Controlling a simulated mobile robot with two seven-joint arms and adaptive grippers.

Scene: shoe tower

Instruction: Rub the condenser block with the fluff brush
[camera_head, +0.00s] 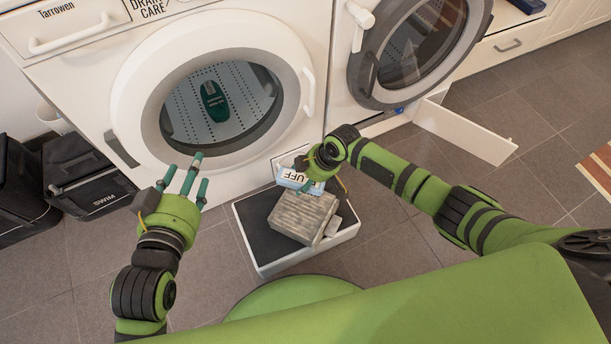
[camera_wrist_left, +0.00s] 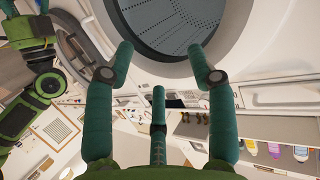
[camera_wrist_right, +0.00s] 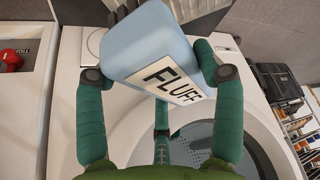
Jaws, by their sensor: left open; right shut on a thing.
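The condenser block (camera_head: 303,215) is a grey, box-like piece that lies on the dark top of a white-edged tray on the floor in front of the machine. The fluff brush (camera_head: 297,178) is pale blue with a white label, and only "UFF" reads in the head view. In the right wrist view the brush (camera_wrist_right: 160,55) sits between the fingers with "FLUFF" showing. My right gripper (camera_head: 318,180) is shut on it, just above the block's far edge; whether brush and block touch I cannot tell. My left gripper (camera_head: 190,172) is open and empty, left of the tray.
The white-edged tray (camera_head: 263,268) stands on grey floor tiles. A round machine door (camera_head: 220,95) is behind it, with a second open round door (camera_head: 420,45) to the right. A low white flap (camera_head: 465,130) stands open at right. Black bags (camera_head: 88,178) are at left.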

